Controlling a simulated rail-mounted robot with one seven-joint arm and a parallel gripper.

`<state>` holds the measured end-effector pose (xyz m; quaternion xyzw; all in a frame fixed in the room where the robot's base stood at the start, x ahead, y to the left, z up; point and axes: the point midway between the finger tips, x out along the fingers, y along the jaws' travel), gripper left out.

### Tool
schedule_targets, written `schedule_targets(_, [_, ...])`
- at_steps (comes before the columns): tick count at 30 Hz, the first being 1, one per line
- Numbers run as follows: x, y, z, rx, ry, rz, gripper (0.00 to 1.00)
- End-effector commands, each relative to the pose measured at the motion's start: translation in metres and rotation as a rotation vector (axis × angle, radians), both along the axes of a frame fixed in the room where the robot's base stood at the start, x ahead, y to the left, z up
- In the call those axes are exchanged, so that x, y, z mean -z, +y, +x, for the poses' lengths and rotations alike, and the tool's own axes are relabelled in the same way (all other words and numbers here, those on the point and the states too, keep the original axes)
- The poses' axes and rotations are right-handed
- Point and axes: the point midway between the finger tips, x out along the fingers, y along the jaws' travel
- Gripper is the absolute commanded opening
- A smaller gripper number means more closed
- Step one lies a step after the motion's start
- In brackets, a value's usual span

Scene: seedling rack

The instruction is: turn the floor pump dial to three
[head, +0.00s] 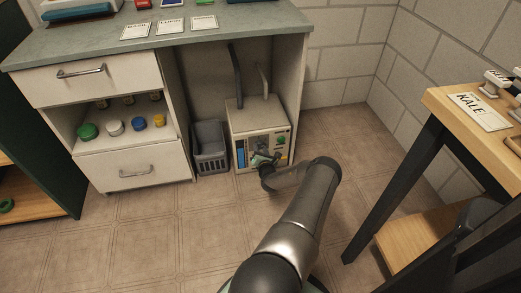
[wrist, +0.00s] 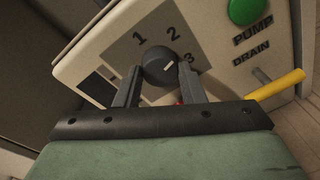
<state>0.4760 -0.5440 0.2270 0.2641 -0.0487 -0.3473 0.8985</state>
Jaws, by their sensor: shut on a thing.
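The floor pump (head: 245,118) is a pale box on the floor under the counter, its front panel facing out. In the wrist view its black round dial (wrist: 157,66) sits on a grey plate marked 1, 2 and 3. The dial's white mark points up and right, between 2 and 3 and nearer 3. My gripper (wrist: 160,80) has one finger on each side of the dial and is shut on it. In the head view my gripper (head: 264,161) is at the pump's front and hides the dial.
A green button (wrist: 250,10) marked PUMP and a yellow-handled DRAIN lever (wrist: 280,90) are right of the dial. A grey basket (head: 210,148) stands left of the pump. A wooden table (head: 440,100) is at the right. The floor in front is clear.

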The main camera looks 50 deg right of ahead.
Motion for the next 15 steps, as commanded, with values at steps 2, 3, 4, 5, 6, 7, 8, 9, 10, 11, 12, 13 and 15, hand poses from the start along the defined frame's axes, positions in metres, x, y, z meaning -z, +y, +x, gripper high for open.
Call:
schedule_targets(2, [0.0022, 0.0005, -0.0017, 0.001, -0.043, 0.059, 0.13])
schedule_targets(3, [0.0022, 0.0005, -0.0017, 0.001, -0.067, 0.088, 0.13])
schedule_targets(4, [0.0021, 0.0006, -0.0015, 0.001, -0.085, 0.110, 0.13])
schedule_targets(5, [0.0018, 0.0005, -0.0014, 0.000, -0.104, 0.131, 0.13])
schedule_targets(6, [0.0019, 0.0002, -0.0016, 0.001, -0.128, 0.160, 0.13])
schedule_targets(7, [0.0021, 0.0001, -0.0018, 0.002, -0.146, 0.183, 0.13])
schedule_targets(8, [0.0022, 0.0000, -0.0020, 0.002, -0.163, 0.205, 0.13])
schedule_targets(9, [0.0024, 0.0001, -0.0019, 0.001, -0.186, 0.233, 0.13])
schedule_targets(10, [0.0025, 0.0001, -0.0020, 0.001, -0.205, 0.256, 0.13])
schedule_targets(11, [0.0025, 0.0001, -0.0018, 0.001, -0.222, 0.278, 0.13])
schedule_targets(12, [0.0023, 0.0001, -0.0017, 0.001, -0.246, 0.305, 0.13])
schedule_targets(13, [0.0024, 0.0002, -0.0016, 0.001, -0.263, 0.326, 0.13])
schedule_targets(15, [0.0029, -0.0001, -0.0021, 0.001, -0.300, 0.374, 0.13])
